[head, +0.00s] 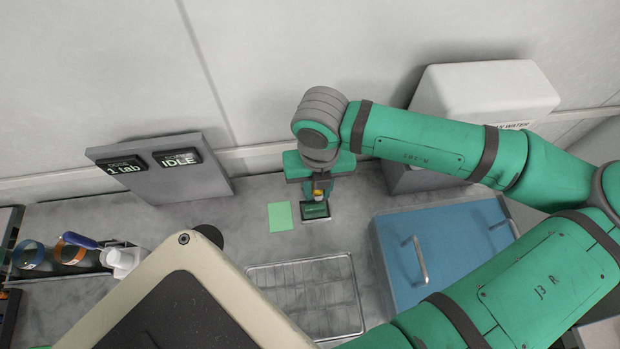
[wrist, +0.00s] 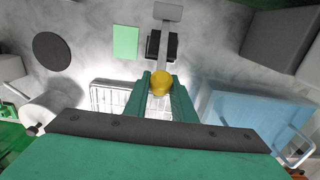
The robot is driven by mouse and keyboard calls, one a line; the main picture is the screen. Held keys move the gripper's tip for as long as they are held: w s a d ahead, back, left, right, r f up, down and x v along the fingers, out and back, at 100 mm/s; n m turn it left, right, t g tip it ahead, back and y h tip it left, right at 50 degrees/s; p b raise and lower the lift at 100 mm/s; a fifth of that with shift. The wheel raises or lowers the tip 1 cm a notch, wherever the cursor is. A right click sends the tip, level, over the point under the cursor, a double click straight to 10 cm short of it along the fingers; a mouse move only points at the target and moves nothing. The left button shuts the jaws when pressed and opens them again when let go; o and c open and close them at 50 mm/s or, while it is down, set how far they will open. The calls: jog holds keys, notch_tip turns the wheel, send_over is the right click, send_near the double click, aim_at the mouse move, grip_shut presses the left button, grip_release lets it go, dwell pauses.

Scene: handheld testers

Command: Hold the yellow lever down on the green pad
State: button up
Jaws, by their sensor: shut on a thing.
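My gripper (wrist: 161,92) points down and is shut on the rounded yellow lever (wrist: 161,80), which shows between its fingertips. In the head view a small patch of the yellow lever (head: 319,189) shows below my wrist. A dark handheld tester (head: 315,210) with a small screen is just below and in front of the gripper. In the wrist view a grey bar (wrist: 164,42) runs from the lever across the dark body. The green pad (head: 279,217) lies flat on the counter, left of the tester and apart from it. Whether the tester touches the counter is unclear.
A wire rack (head: 305,266) lies in front of the tester. A blue box with handles (head: 440,245) is at right. A grey panel (head: 165,187) reading "1 tab" and "IDLE" stands at left. A white dispenser (head: 485,90) is behind at right. The pad is bare.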

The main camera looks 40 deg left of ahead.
jog(key=shift+w+a+r, duration=0.45)
jog(key=shift+w+a, duration=0.1)
jog(key=shift+a, duration=0.1)
jog(key=shift+w+a+r, duration=0.4)
jog(key=shift+w+a, duration=0.15)
jog(key=shift+a, duration=0.05)
jog(key=o, duration=2.2)
jog(key=shift+r, duration=3.5)
jog(key=shift+w, duration=0.1)
